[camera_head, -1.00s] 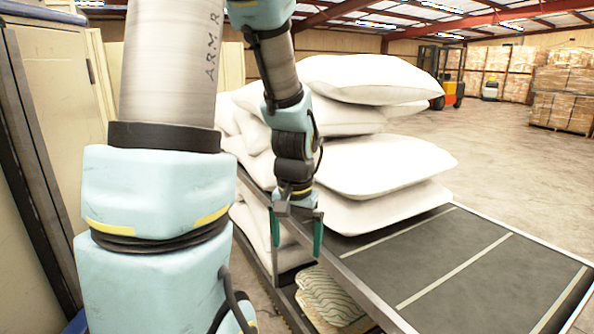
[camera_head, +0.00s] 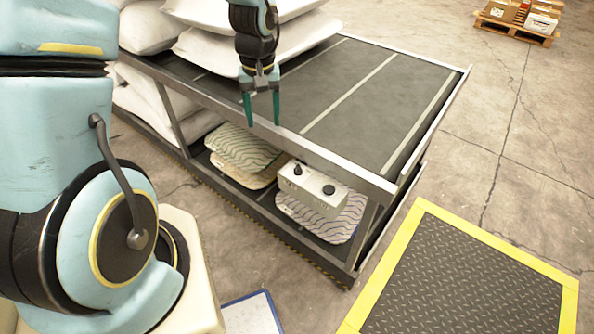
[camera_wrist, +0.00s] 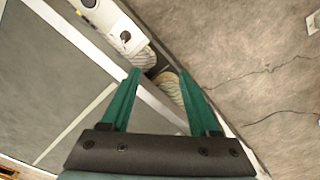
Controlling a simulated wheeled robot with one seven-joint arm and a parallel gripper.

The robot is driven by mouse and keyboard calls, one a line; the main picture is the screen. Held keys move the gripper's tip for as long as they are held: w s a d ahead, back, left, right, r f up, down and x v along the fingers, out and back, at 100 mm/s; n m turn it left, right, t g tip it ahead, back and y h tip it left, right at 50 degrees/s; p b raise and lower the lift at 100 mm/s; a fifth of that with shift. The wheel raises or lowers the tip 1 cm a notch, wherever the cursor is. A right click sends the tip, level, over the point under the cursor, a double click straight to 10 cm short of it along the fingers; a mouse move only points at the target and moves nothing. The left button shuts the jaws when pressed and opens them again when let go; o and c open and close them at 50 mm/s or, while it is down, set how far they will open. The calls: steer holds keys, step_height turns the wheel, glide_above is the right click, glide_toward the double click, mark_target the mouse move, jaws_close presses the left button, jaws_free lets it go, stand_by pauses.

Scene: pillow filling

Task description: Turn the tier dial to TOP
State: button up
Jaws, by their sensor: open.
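A white control box (camera_head: 312,181) with two black dials is mounted on the front side of the two-tier table, below its top edge. One dial (camera_head: 298,169) is at the box's left and the other (camera_head: 329,189) at its right. I cannot read which is the tier dial or its setting. The box also shows at the top left of the wrist view (camera_wrist: 113,27). My gripper (camera_head: 262,108) is open and empty, its green fingers pointing down near the table's front rail, left of and above the box in the head view. It touches neither dial.
White pillows (camera_head: 300,37) are stacked on the table's upper tier (camera_head: 375,100), whose right part is bare. Patterned pillows (camera_head: 240,147) lie on the lower tier. A yellow-edged black mat (camera_head: 465,285) lies on the floor at the right. A blue-edged board (camera_head: 250,313) lies near my base.

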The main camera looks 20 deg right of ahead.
glide_above(298, 167)
step_height(298, 167, down, 6)
steer(key=shift+m, duration=0.3)
step_height(298, 167, down, 11)
steer(key=shift+r+p, duration=0.15)
steer(key=shift+p, duration=0.45)
jaws_close()
